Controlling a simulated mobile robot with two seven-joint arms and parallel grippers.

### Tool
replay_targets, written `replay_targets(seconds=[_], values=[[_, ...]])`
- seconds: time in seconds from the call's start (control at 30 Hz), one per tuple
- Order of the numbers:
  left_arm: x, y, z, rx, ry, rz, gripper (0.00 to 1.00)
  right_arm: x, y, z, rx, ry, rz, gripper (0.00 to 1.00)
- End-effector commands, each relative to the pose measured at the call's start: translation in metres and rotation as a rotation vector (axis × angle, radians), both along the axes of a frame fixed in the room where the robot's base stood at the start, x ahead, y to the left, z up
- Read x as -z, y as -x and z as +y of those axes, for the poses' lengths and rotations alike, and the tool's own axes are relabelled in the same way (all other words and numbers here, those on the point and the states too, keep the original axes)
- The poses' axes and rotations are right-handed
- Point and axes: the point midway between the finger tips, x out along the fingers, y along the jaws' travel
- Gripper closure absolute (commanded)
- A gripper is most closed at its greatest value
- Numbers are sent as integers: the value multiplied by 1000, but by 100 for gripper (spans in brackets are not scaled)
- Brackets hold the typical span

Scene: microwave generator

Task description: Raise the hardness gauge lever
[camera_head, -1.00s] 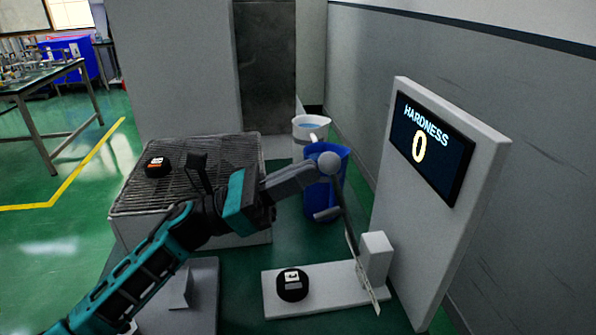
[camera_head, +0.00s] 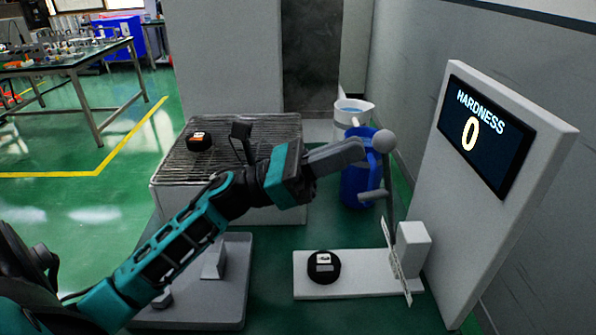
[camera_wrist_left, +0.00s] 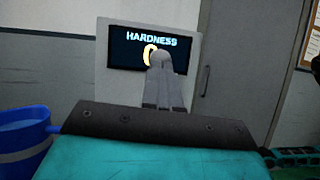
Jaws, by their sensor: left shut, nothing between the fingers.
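The hardness gauge has a white panel with a dark screen (camera_head: 485,135) reading "HARDNESS 0". In front of it is a low white base (camera_head: 370,285) with a white block (camera_head: 412,247). The lever (camera_head: 391,205) is a thin rod standing nearly upright at the block, with a grey ball knob (camera_head: 383,141) on top. My left gripper (camera_head: 357,152) is shut and empty, its tips at the left side of the knob; I cannot tell if they touch. In the left wrist view the shut fingers (camera_wrist_left: 163,88) hide part of the screen.
A black puck (camera_head: 323,267) lies on the white base. Another puck (camera_head: 199,141) sits on a grated table (camera_head: 180,165). A blue bucket (camera_head: 352,185) and a white pail (camera_head: 350,108) stand behind the arm. A grey stand (camera_head: 232,290) is front left.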

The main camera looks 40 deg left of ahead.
Motion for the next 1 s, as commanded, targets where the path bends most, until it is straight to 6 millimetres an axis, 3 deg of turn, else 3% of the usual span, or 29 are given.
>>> replay_targets(seconds=[0.3,0.5,1.0], values=[[39,32,55,-2,-2,8,100,25,0,0,0,-1,6,12],[51,46,79,0,-2,6,100,26,-2,5,-7,-9,5,12],[55,51,88,1,-2,6,100,21,-6,8,-15,-13,-3,12]])
